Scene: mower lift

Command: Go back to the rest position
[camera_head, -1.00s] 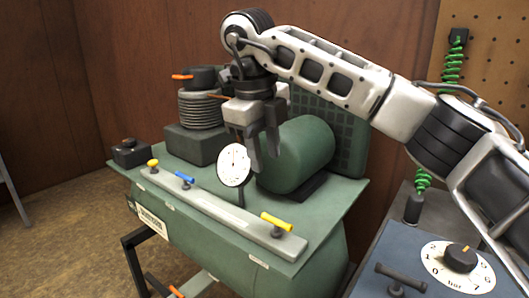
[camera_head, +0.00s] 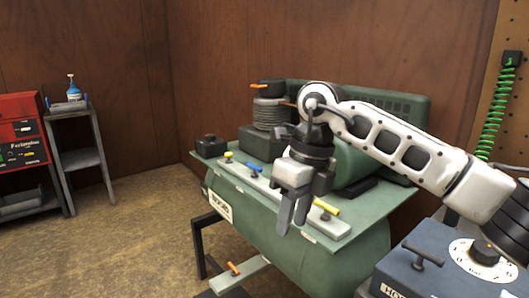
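My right gripper (camera_head: 292,212) is in front of the green compressor bench (camera_head: 225,176), pointing down. Its two fingers are a narrow gap apart, and I see nothing between them. My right arm comes in from the right edge. The gripper covers part of the valve rail (camera_head: 262,188) and hides the dial gauge. The blue valve handle (camera_head: 254,168) and yellow valve handle (camera_head: 326,207) show on either side of it. My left gripper is not in view.
A blue box with a dial (camera_head: 440,262) stands at lower right. A grey stand (camera_head: 80,158) with a spray bottle (camera_head: 73,86) and a red tool cabinet (camera_head: 20,130) are at far left. The floor (camera_head: 140,225) between them and the bench is open.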

